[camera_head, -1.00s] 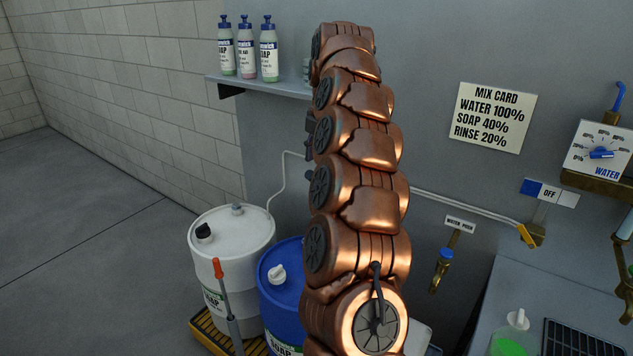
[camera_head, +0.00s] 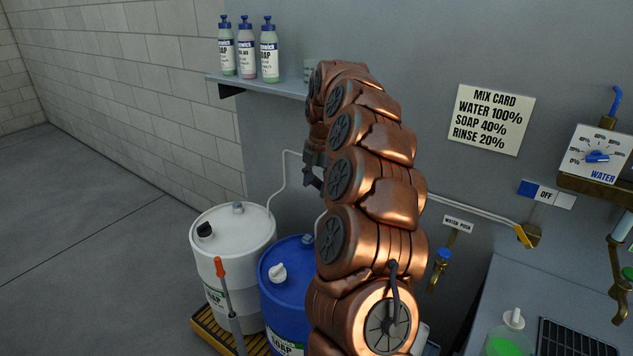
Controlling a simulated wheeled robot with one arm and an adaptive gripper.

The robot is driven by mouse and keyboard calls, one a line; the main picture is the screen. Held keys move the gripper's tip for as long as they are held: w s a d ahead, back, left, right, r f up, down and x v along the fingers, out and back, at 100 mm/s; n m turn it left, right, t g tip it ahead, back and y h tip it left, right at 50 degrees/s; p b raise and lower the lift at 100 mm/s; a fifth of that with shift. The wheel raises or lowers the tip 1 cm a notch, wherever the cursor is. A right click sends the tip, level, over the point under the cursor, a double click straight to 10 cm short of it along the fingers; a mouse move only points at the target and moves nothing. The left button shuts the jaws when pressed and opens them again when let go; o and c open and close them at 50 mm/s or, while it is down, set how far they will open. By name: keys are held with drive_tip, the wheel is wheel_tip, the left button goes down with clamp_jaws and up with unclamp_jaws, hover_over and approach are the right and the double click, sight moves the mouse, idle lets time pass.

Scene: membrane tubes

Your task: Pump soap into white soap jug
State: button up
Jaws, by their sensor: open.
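A white drum (camera_head: 250,240) with a partly readable soap label stands at lower left. A lever with an orange grip (camera_head: 219,268) rises in front of it. A blue drum (camera_head: 283,310), also labelled soap, stands beside it, partly behind my arm. A clear container with green liquid (camera_head: 508,345) and a white cap is at the bottom right, cut by the frame edge. I cannot tell which container is the white soap jug. My gripper (camera_head: 313,172) shows as dark parts left of my copper arm, near the wall above the drums. It is open, apart from the drums; its fingertips are mostly hidden.
A wall shelf (camera_head: 260,85) holds three soap bottles (camera_head: 246,50). A water dial (camera_head: 598,155), a white pipe (camera_head: 470,211) and a brass tap with a blue top (camera_head: 441,268) are at right. The drums stand on a yellow-edged pallet (camera_head: 212,335). The floor at left is clear.

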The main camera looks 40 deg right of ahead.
drive_tip(key=shift+c, duration=0.5)
clamp_jaws()
